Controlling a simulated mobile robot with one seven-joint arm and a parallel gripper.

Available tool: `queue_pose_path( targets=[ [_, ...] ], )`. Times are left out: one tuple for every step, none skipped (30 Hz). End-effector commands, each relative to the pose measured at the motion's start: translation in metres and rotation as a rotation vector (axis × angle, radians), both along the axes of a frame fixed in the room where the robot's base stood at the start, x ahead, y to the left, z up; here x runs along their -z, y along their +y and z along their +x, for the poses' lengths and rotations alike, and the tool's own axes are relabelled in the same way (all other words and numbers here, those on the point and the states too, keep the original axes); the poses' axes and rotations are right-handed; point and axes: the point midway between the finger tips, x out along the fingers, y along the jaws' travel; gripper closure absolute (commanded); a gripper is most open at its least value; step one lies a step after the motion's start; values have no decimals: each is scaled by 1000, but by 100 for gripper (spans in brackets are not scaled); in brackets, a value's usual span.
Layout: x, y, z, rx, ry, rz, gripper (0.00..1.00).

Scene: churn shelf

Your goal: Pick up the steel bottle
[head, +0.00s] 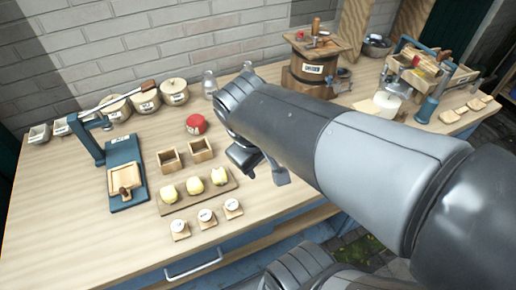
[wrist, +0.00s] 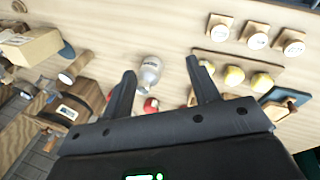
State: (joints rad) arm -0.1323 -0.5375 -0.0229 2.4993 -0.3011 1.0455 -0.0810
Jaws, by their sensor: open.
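A pale, silvery bottle (wrist: 150,72) with a label, which looks like the steel bottle, shows in the wrist view between my two fingertips, nearer the left one. It appears to lie beyond the fingers, and I cannot tell the exact gap. In the head view I cannot make it out; my arm covers that part of the table. My gripper (wrist: 160,68) is open with nothing held. In the head view my gripper (head: 262,168) hangs above the table, right of the small wooden boxes.
A wooden churn (head: 312,72) stands behind my arm. A red round thing (head: 195,124), wooden boxes (head: 170,160), a board with yellow balls (head: 210,198) and several stamps (head: 207,218) lie left of the gripper. Clear glass bottles (head: 209,84) stand at the back.

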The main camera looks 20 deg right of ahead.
Motion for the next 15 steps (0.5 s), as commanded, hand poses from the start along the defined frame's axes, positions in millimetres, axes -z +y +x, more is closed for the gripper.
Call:
queue_pose_path(
  targets=[
    [10, -4, 1, -59, 78, -71, 45],
    [14, -8, 2, -97, 121, -117, 45],
    [19, -14, 3, -145, 177, -178, 45],
    [22, -17, 4, -182, 217, -225, 45],
    [25, -21, 5, -218, 258, -272, 45],
    [28, -26, 8, -266, 312, -335, 45],
    [30, -29, 11, -304, 350, -383, 45],
    [31, -32, 13, -339, 389, -430, 45],
    [32, -36, 17, -388, 439, -496, 45],
    [33, -38, 21, -425, 475, -546, 45],
    [33, -40, 25, -461, 511, -596, 45],
    [34, -42, 31, -510, 557, -665, 45],
    [34, -42, 36, -547, 591, -716, 45],
    [33, -43, 41, -582, 623, -769, 45],
    [33, -42, 49, -631, 666, -840, 45]
  ],
)
